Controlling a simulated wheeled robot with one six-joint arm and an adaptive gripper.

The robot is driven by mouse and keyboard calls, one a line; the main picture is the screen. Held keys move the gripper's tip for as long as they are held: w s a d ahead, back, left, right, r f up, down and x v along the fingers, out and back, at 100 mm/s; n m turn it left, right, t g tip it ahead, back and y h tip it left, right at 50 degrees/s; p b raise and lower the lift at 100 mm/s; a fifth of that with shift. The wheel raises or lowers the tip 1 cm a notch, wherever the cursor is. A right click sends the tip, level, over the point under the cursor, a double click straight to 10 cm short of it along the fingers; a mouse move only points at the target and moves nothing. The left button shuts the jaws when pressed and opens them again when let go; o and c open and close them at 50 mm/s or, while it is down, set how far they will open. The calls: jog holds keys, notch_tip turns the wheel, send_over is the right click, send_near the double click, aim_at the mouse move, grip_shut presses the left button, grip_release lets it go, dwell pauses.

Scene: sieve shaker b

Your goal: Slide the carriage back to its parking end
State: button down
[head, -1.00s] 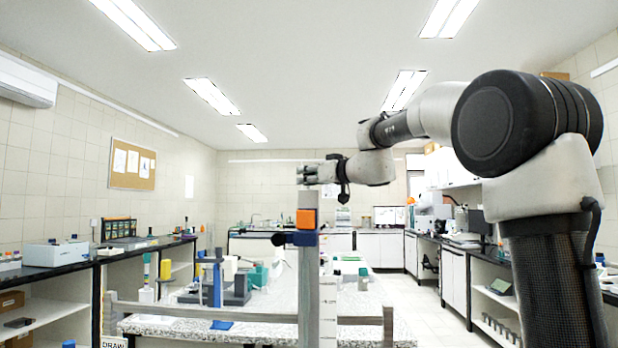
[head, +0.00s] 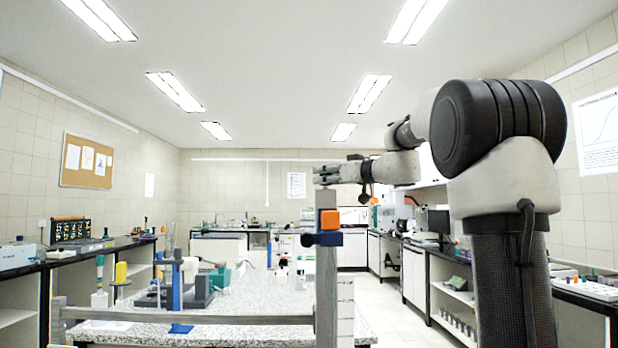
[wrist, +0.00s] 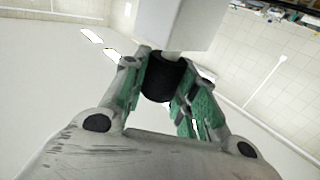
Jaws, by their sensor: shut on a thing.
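A tall grey upright with an orange block (head: 330,220) and a dark blue clamp (head: 323,239) looks like the carriage. It stands at the horizontal grey rail (head: 210,319), near the right end of what shows of it. My gripper (head: 320,175) is just above the upright's top in the head view. In the wrist view my gripper (wrist: 162,90) has its green-padded fingers around a black cylinder (wrist: 162,80), which joins a pale block (wrist: 178,22). I cannot tell for sure that this cylinder belongs to the upright.
A speckled bench (head: 250,290) behind the rail bears a blue stand (head: 177,285), a green item (head: 220,277) and bottles. Cabinets (head: 415,270) line the right, with open floor (head: 390,320) between. A pale marked strip (head: 346,310) stands beside the upright.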

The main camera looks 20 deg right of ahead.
jog(key=shift+d, duration=0.25)
jog(key=c, duration=1.1)
grip_release()
jog(key=shift+s+d, duration=0.1)
jog(key=shift+d, duration=0.1)
jog(key=v, duration=1.2)
